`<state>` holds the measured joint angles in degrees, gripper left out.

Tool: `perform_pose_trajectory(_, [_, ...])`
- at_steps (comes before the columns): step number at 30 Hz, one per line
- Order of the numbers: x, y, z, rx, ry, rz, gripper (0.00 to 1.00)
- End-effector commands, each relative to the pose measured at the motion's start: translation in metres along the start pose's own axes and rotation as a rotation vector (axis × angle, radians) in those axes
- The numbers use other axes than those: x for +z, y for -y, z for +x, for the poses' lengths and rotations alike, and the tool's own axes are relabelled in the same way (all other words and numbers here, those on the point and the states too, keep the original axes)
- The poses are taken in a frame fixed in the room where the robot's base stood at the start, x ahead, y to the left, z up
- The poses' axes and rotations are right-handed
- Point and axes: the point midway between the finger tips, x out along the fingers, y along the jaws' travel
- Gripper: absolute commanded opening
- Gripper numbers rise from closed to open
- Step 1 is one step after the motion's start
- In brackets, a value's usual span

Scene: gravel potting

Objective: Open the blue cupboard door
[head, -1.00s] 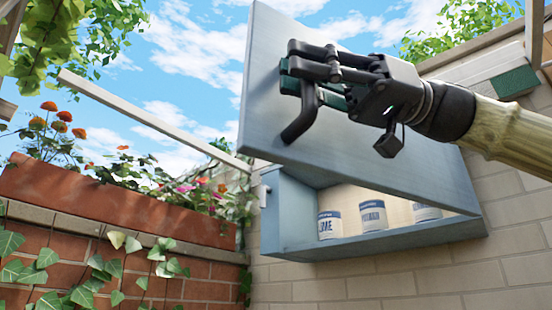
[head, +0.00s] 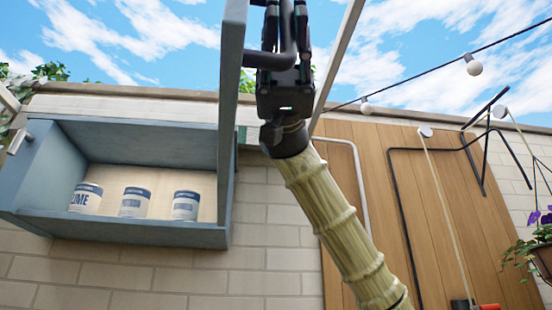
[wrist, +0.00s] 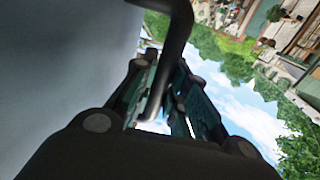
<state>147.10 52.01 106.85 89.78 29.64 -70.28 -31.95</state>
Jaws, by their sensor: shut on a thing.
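The blue cupboard (head: 125,229) hangs on the brick wall at the left of the head view, its inside in plain sight. Its blue door (head: 232,90) stands wide open at the cupboard's right side, seen nearly edge-on. My gripper (head: 284,45) is to the right of the door, shut on the dark bar handle (head: 290,35). In the wrist view the handle (wrist: 178,35) runs down between the fingers, and the door face (wrist: 60,60) fills the left side. The fingertips are partly cut off at the top of the head view.
Several-sized labels aside, three white-and-blue tins (head: 134,202) stand on the cupboard floor. A wooden panel (head: 440,200) with a hose and cords is on the wall at right. A hanging flower pot (head: 543,262) is at the far right.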

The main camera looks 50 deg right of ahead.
Motion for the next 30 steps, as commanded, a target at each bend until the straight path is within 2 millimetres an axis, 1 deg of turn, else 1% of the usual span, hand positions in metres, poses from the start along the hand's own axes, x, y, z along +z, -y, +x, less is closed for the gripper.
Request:
perform_pose_trajectory(6, [0.0,-0.001,0.0,0.0,0.001,0.0,0.0])
perform_pose_trajectory(7, [0.0,-0.001,0.0,0.0,0.001,0.0,0.18])
perform_pose_trajectory(10, [0.0,-0.001,0.0,0.0,0.001,0.0,0.37])
perform_pose_trajectory(19, [0.0,-0.001,0.0,0.001,0.0,0.0,0.37])
perform_pose_trajectory(22, [0.0,-0.001,-0.003,0.001,-0.001,0.0,0.37])
perform_pose_trajectory(26, [-0.001,-0.001,-0.017,0.002,-0.003,-0.001,0.37])
perform_pose_trajectory(30, [-0.001,-0.001,-0.04,0.002,-0.002,-0.001,0.37])
